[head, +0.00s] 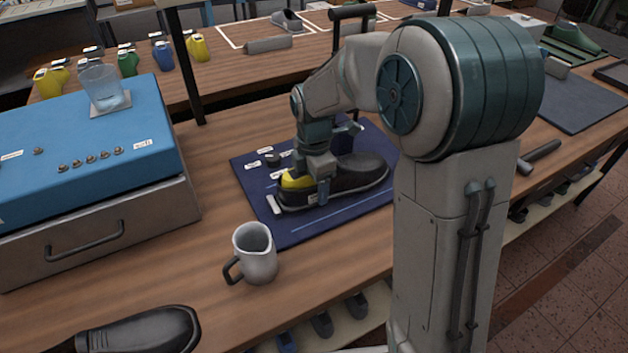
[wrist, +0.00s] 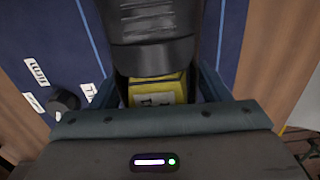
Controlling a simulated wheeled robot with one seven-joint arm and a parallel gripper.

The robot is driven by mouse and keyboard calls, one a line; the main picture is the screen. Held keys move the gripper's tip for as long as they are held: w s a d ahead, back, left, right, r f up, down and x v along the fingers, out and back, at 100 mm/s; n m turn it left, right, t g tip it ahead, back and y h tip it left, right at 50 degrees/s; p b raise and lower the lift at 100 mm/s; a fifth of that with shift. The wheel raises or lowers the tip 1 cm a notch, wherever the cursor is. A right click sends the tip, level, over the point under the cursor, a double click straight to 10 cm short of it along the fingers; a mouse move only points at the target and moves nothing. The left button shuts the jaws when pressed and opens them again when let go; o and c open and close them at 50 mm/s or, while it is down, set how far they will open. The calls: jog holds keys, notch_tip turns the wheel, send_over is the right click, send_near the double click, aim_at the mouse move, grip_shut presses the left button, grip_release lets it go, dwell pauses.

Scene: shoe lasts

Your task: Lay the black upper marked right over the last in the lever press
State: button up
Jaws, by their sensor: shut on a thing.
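A black upper (head: 358,172) lies on the dark blue mat (head: 262,228), its rounded toe towards the right. A yellow block, apparently a last (head: 296,180), shows in its open heel end. My gripper (head: 318,185) comes down from above and is shut across the upper near the heel, with one finger on the near side. The wrist view shows the black upper (wrist: 152,35) ahead and the yellow top (wrist: 158,90) with a white label between the fingers. A small white tag is on the upper's near side; I cannot read it. My arm hides part of the area behind.
Another black shoe (head: 140,332) lies at the front left. A blue-topped drawer cabinet (head: 95,225) is at left. A black lever handle (head: 352,12) rises behind my arm. A hammer (head: 538,158) lies at right.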

jog(key=shift+f+b, duration=0.4)
jog(key=shift+f, duration=0.2)
dwell(0.5)
jog(key=o, duration=1.1)
notch_tip(320, 180, up, 14)
jog(key=shift+f+p, duration=0.1)
jog(key=shift+p, duration=0.45)
jog(key=shift+s, duration=0.1)
